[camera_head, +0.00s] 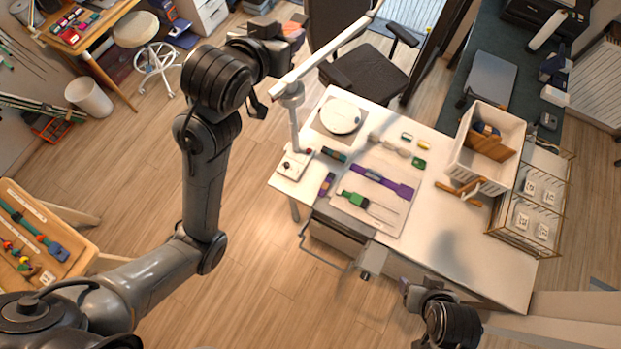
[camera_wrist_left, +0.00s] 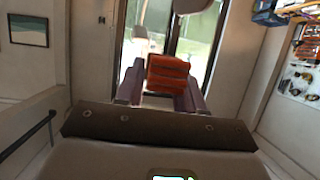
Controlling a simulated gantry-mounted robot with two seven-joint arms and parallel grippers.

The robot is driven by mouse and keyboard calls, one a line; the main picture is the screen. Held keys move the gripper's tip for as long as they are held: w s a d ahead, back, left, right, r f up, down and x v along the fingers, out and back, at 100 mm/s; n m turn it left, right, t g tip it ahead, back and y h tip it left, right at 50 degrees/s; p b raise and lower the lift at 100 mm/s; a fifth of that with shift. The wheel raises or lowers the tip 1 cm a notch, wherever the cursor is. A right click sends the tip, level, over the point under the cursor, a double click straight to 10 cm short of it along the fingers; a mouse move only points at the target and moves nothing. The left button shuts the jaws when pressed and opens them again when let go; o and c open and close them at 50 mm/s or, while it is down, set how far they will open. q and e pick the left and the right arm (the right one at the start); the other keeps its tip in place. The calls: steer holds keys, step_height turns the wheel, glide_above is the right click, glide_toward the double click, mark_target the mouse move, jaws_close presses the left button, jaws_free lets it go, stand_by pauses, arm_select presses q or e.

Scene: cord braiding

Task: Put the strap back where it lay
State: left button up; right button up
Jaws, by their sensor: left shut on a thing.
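My left arm reaches up to the back left of the table in the head view. Its gripper (camera_head: 286,32) is far above the floor, away from the table, and shows small there. In the left wrist view the two purple-grey fingers (camera_wrist_left: 160,92) are shut on an orange-red banded piece (camera_wrist_left: 168,74); I cannot tell whether it is the strap. A purple strap-like piece (camera_head: 385,180) and a green-ended one (camera_head: 355,199) lie on a pale board (camera_head: 395,160) on the table. My right gripper (camera_head: 411,291) is partly seen at the table's front edge; its jaws are unclear.
A lamp-like stand (camera_head: 295,162) with a long pale arm rises at the table's left. A white round plate (camera_head: 340,116) lies behind the board. A white bin (camera_head: 500,130) and wire basket (camera_head: 530,205) stand right. The table's front right is clear.

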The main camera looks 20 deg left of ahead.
arm_select(q)
steer(key=shift+w+d+r, duration=0.15)
steer(key=shift+w+r, duration=0.15)
steer(key=shift+r, duration=0.15)
steer(key=shift+w+d+r, duration=0.15)
steer(key=shift+w+r, duration=0.1)
steer(key=shift+r, duration=0.2)
steer(key=s+d+f+b, duration=0.1)
steer(key=s+f+b, duration=0.2)
steer(key=f+b, duration=1.4)
steer(key=s+d+f+b, duration=0.1)
steer(key=s+f+b, duration=0.4)
steer(key=f, duration=2.2)
steer(key=s+d+f+b, duration=0.1)
steer(key=d+f+b, duration=0.1)
steer(key=f+b, duration=1.6)
steer(key=p, duration=0.2)
glide_above(310, 182)
steer(key=shift+m+h, duration=0.4)
step_height(310, 182, down, 10)
steer(key=shift+w+f, duration=0.15)
step_height(310, 182, down, 4)
steer(key=shift+r+b, duration=0.2)
steer(key=shift+b, duration=0.5)
steer(key=shift+f, duration=0.2)
